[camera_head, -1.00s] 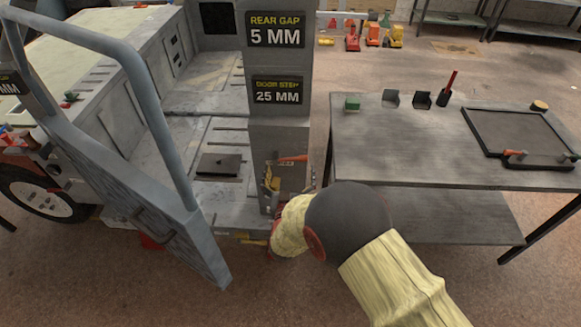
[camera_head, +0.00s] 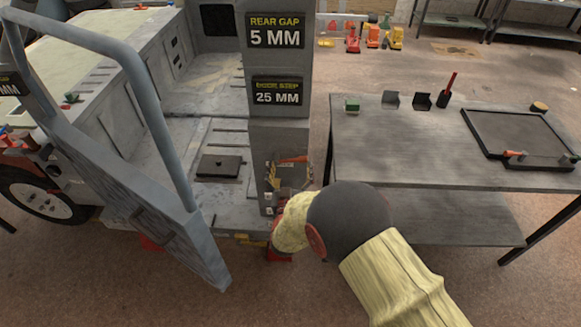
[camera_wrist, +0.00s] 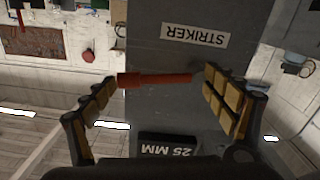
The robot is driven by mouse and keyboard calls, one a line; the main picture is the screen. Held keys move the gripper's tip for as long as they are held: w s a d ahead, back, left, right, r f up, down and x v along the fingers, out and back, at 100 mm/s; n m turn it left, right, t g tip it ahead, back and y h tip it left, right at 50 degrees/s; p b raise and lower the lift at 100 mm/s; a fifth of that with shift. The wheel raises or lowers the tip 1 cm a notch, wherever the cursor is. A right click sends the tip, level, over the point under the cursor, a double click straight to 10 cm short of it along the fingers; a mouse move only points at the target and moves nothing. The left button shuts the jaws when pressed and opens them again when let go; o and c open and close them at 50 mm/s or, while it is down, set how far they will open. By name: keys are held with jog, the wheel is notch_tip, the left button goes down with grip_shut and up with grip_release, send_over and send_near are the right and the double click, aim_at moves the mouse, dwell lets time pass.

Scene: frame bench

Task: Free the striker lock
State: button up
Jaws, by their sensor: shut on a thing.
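The striker lock's lever is an orange-red handle (camera_head: 294,160) on the lower part of the grey door post (camera_head: 281,135). In the wrist view the lever (camera_wrist: 157,79) lies nearly level across the post, below a white STRIKER label (camera_wrist: 195,35). My gripper (camera_wrist: 160,82) has its yellow-padded fingers at either end of the lever and is shut on it. In the head view my gripper (camera_head: 288,182) is at the post just under the lever, partly hidden by my wrist. The lock's inner parts are too small to make out.
The blue-grey door (camera_head: 150,205) stands open at the left. A grey workbench (camera_head: 400,145) with a black tray (camera_head: 520,135) is to the right. The post carries REAR GAP 5 MM (camera_head: 275,30) and DOOR STEP 25 MM (camera_head: 277,91) signs. Floor is clear in front.

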jog(key=shift+a+r, duration=0.15)
jog(key=shift+r, duration=0.05)
jog(key=c, duration=0.9)
jog(key=shift+r, duration=0.1)
